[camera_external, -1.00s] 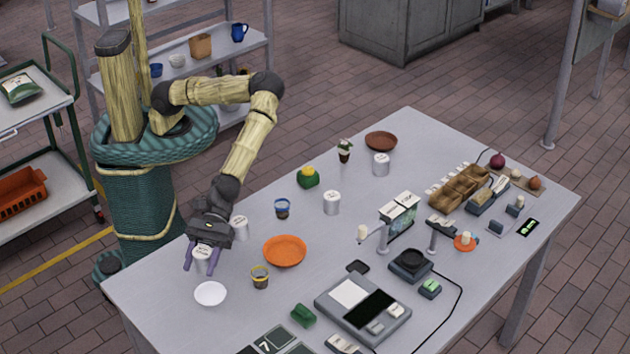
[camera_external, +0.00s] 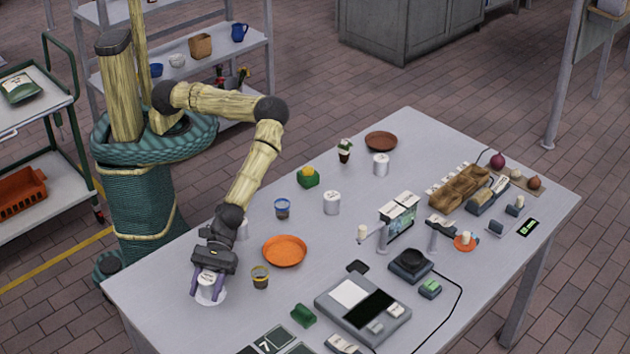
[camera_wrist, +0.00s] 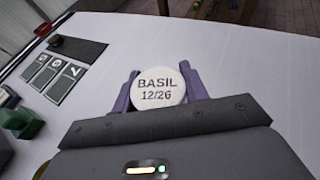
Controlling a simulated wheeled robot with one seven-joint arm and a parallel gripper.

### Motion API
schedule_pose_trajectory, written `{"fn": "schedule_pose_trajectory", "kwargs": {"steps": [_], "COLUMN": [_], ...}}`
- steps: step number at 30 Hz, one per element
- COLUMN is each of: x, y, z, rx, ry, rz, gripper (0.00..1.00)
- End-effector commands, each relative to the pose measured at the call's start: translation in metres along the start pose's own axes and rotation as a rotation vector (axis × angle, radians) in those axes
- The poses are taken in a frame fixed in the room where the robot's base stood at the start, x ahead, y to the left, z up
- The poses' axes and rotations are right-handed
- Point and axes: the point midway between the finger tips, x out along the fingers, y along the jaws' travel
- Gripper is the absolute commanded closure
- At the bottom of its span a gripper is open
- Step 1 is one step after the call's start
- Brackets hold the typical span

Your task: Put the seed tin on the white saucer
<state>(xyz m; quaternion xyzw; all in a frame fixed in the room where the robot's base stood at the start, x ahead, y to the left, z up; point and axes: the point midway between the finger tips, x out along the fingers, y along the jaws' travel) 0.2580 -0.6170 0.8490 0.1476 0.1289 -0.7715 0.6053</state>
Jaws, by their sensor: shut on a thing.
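The seed tin (camera_external: 208,281) is a white cylinder between my gripper's purple fingers. In the wrist view the tin's lid (camera_wrist: 158,88) reads "BASIL 12/26". My gripper (camera_external: 207,290) is shut on the tin, with one finger on each side, and points down near the table's left end. The white saucer (camera_external: 212,301) is directly below the gripper and tin, mostly hidden by them, with part of its rim showing. I cannot tell whether the tin touches the saucer. The saucer is not visible in the wrist view.
An orange plate (camera_external: 285,251) and a small dark-banded jar (camera_external: 260,277) are right of the gripper. Other white tins (camera_external: 332,202) stand farther back, one partly behind my arm. A scale-like device (camera_external: 363,309) and dark cards (camera_wrist: 62,70) are toward the front.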

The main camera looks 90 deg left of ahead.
Motion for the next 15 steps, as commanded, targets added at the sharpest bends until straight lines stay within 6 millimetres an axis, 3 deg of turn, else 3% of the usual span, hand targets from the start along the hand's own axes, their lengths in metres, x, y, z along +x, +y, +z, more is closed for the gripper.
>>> {"fn": "schedule_pose_trajectory", "kwargs": {"steps": [11,12,15], "x": [0.0018,0.0013,0.0012], "y": [0.0000,-0.0001,-0.0001], "z": [-0.0038,-0.0026,-0.0025], "rx": [0.001,0.002,0.002], "ry": [-0.001,-0.001,-0.001], "rz": [0.000,0.000,0.000], "gripper": [0.79,0.48,0.34]}}
